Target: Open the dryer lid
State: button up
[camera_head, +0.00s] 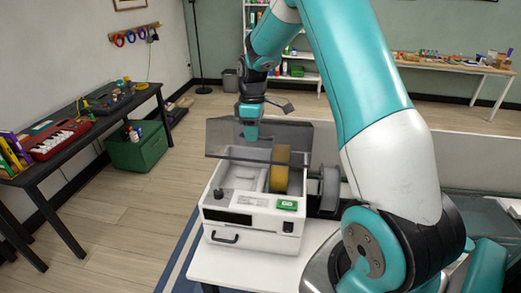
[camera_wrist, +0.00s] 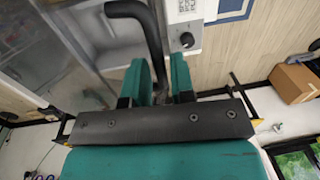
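The dryer (camera_head: 226,219) is a white box on a white table, with a yellow spool (camera_head: 280,169) inside. Its smoky see-through lid (camera_head: 222,137) is raised above the box, tilted up, and the inside shows below it. My gripper (camera_head: 250,134) is at the raised lid, seen from above its teal fingers. In the wrist view, a bent black handle (camera_wrist: 150,28) runs down between the two teal fingers of my gripper (camera_wrist: 160,88), which close around it. The handle's lower end is hidden by the fingers and the dark gripper body.
A grey spool (camera_head: 329,188) stands right of the dryer, close to my arm. The floor between is clear.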

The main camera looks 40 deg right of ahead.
jog(key=shift+s+a+f+b, duration=0.15)
jog(key=shift+s+a+f, duration=0.15)
jog(key=shift+f, duration=0.15)
jog(key=shift+s+a+f+b, duration=0.15)
jog(key=shift+s+f, duration=0.1)
jog(key=shift+f, duration=0.2)
notch_tip(320, 180, up, 20)
jog(key=d+p, duration=0.1)
jog(key=p, duration=1.1)
jog(key=shift+w+p, duration=0.3)
jog(key=shift+w, duration=0.1)
dwell(0.7)
